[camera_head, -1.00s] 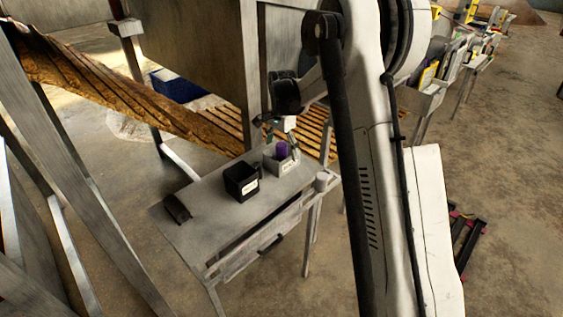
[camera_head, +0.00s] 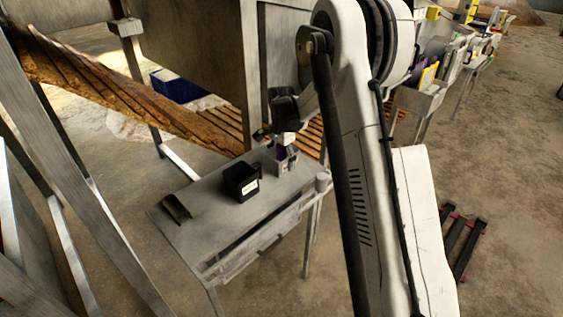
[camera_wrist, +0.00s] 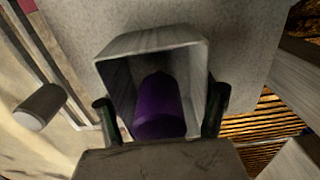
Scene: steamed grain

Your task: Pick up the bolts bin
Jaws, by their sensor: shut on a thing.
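A small grey open-top bin (camera_head: 288,167) stands near the back right of the metal table, with a pale label too small to read. In the wrist view the bin (camera_wrist: 150,45) holds a purple rounded object (camera_wrist: 160,105). My gripper (camera_wrist: 161,100) has one dark finger on each side of the bin and is shut on it. In the head view my gripper (camera_head: 286,154) reaches down over the bin and partly hides it. I cannot tell whether the bin is clear of the tabletop. A black bin (camera_head: 241,181) with a white label stands to its left.
The grey table (camera_head: 205,245) has a dark object (camera_head: 176,208) at its left edge and a small pale cylinder (camera_head: 322,181) at its right corner. A metal post (camera_head: 250,80) and slatted wood stand close behind. The front of the tabletop is clear.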

